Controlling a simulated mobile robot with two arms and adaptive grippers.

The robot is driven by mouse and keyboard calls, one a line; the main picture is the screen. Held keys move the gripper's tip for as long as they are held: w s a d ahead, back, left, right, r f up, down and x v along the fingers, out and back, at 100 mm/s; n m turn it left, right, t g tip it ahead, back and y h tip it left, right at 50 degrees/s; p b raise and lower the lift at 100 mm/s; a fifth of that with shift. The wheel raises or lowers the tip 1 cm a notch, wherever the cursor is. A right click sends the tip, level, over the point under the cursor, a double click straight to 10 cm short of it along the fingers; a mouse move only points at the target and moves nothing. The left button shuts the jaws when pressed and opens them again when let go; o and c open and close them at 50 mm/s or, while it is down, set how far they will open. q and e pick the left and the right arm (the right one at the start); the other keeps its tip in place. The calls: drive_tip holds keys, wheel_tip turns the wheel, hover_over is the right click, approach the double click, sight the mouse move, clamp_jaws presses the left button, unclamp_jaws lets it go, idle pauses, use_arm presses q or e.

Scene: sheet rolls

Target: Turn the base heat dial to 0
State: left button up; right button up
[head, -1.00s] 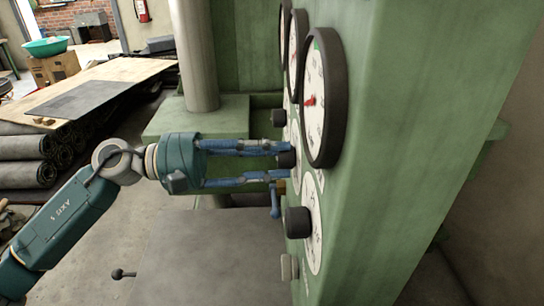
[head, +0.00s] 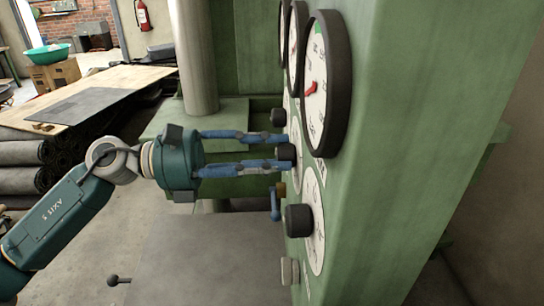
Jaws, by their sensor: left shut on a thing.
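Three black dial knobs stick out of the green panel, each on a white scale: a far knob (head: 278,117), a middle knob (head: 286,153) and a near knob (head: 298,220). I cannot read any label, so which one is the base heat dial is not clear, nor are the settings. My left gripper (head: 287,152) reaches in from the left, its blue fingers shut on the middle knob, one above and one below it. The middle scale is partly hidden behind the gauge rim. My right gripper is not in view.
Round black-rimmed gauges (head: 327,84) stand out from the green panel (head: 410,130) just above the dials. A blue lever valve (head: 275,203) sits below the gripper. A thick grey column (head: 195,55) stands behind. Dark sheet rolls (head: 22,180) lie at left.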

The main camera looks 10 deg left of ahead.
use_arm(q)
drive_tip(key=shift+s+f+n+p, duration=0.1)
drive_tip(key=shift+s+n+p, duration=0.05)
drive_tip(key=shift+n+p, duration=11.3)
drive_tip(key=n+b, duration=0.4)
drive_tip(key=o, duration=1.1)
drive_tip(key=shift+o, duration=0.2)
